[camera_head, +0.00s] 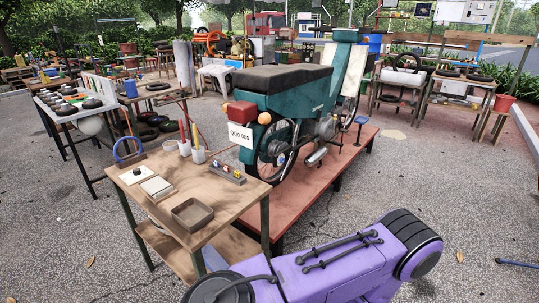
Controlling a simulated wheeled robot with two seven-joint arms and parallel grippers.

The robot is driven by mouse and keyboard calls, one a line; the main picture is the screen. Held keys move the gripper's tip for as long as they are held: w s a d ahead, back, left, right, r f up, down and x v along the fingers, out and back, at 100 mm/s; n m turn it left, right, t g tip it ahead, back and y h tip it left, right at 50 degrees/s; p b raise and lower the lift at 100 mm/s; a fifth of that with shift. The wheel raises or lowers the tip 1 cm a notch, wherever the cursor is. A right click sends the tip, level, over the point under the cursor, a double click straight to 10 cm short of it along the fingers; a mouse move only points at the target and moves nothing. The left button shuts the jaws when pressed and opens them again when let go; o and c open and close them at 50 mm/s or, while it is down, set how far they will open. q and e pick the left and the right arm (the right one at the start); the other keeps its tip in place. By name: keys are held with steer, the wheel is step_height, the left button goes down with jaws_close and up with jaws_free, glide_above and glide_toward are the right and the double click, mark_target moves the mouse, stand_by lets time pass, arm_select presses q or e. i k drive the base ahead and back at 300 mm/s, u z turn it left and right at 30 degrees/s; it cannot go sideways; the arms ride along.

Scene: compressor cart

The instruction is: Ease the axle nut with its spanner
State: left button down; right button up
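A green motorbike (290,88) with a dark seat stands on a low reddish-brown platform (325,165), its rear end towards me. Its rear wheel (275,150) shows below the number plate (241,134). The axle area (280,153) is at the wheel's middle, but the axle nut is too small to make out. I cannot pick out a spanner for it. Neither of my grippers is in view.
A wooden table (225,205) in front of the platform holds an open tray (192,214), a small rack (227,174) and white cups (198,155). Side benches (66,110) stand left, others (462,82) right. Paving (450,190) at right is mostly clear.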

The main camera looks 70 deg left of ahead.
mark_target(286, 169)
steer(key=u, duration=0.95)
steer(key=i, duration=0.9)
steer(key=u, duration=0.9)
